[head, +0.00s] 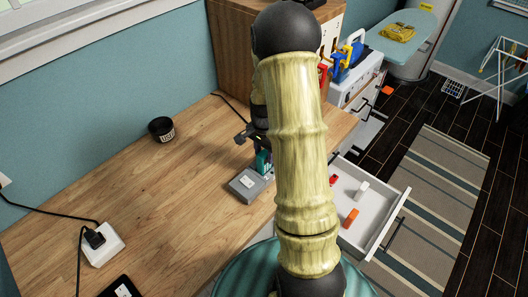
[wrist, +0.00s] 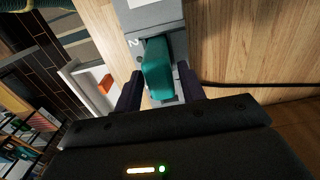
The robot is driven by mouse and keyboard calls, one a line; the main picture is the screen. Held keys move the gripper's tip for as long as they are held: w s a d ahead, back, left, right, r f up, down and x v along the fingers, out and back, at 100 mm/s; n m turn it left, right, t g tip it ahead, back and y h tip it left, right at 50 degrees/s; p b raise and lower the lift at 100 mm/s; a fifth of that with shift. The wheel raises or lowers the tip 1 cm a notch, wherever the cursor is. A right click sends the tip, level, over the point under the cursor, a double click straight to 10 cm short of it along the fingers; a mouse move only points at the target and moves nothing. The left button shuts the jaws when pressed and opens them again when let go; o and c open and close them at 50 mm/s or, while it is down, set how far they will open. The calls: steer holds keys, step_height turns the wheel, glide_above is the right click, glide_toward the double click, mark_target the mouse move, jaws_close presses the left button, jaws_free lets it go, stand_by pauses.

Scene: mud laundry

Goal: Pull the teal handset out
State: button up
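The teal handset (wrist: 158,70) stands in a grey dock (wrist: 150,14) marked with a "2" in the wrist view. In the head view a small part of the handset (head: 263,161) shows at the back of the dock (head: 248,185), on the wooden counter. My gripper (wrist: 160,84) has its two dark fingers apart, one on each side of the handset. A narrow gap seems to show on the right side; contact on the left side is unclear. In the head view my arm hides part of the gripper and the area right of the dock.
An open white drawer (head: 356,236) with red, white and orange items lies right of the counter (head: 170,200). A black cup (head: 161,129) stands at the back left. A white charger block (head: 101,245) with a black plug is at the left front. A black cable runs behind the dock.

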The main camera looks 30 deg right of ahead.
jaws_close()
steer(key=shift+r, duration=0.1)
stand_by(0.3)
steer(key=shift+r+p, duration=3.15)
steer(key=shift+r, duration=0.8)
